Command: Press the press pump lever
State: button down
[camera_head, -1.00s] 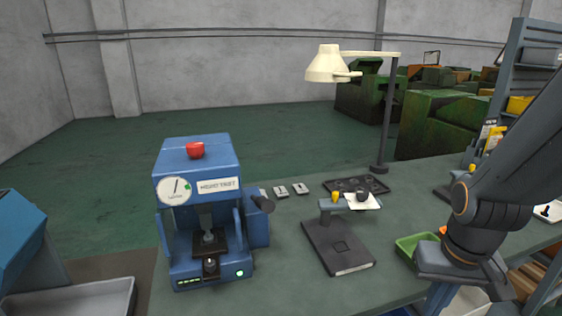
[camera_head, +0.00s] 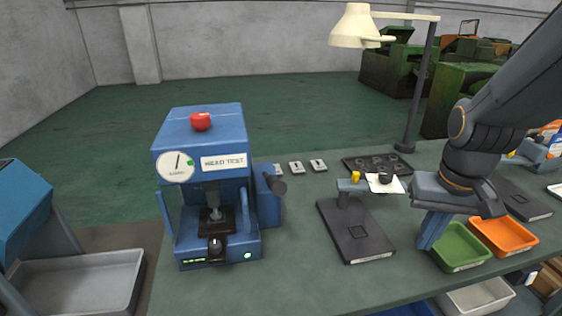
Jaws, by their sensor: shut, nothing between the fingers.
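The blue head test press (camera_head: 205,150) stands on the left part of the green bench, with a round gauge, a red button on top and a lit green light. Its dark pump lever (camera_head: 274,184) sticks out from the right side housing, with a knob at the end. My gripper (camera_head: 428,243) is at the right, well apart from the lever, with its fingers shut and pointing down beside the green tray. Nothing shows between the fingers.
A dark stand with a flat base (camera_head: 355,235) lies between the press and my gripper. A cream lamp (camera_head: 357,28) stands behind it. Green (camera_head: 462,248) and orange (camera_head: 503,236) trays sit at the right. A grey tray (camera_head: 80,283) is at lower left.

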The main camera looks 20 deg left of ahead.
jog(key=w+a+r+n+b, duration=0.2)
jog(key=w+a+r, duration=0.4)
jog(key=a, duration=0.4)
notch_tip(320, 180, up, 21)
jog(key=n+y+b, duration=0.1)
jog(key=n+b, duration=0.2)
send_over(278, 178)
jog(key=w+d, duration=0.1)
jog(key=shift+d+f+g, duration=0.1)
jog(key=shift+g, duration=0.3)
jog(key=shift+w+f, duration=0.1)
jog(key=shift+s+a+f+p, duration=0.2)
jog(key=shift+f+p, duration=0.25)
jog(key=shift+f, duration=1.75)
jog(key=shift+s+a+f+p, duration=0.1)
jog(key=shift+s+f+p, duration=0.25)
jog(key=shift+f, duration=1.9)
jog(key=shift+s+a+f+p, duration=0.15)
jog(key=shift+f+p, duration=0.4)
jog(key=shift+f, duration=1.65)
jog(key=shift+w, duration=0.1)
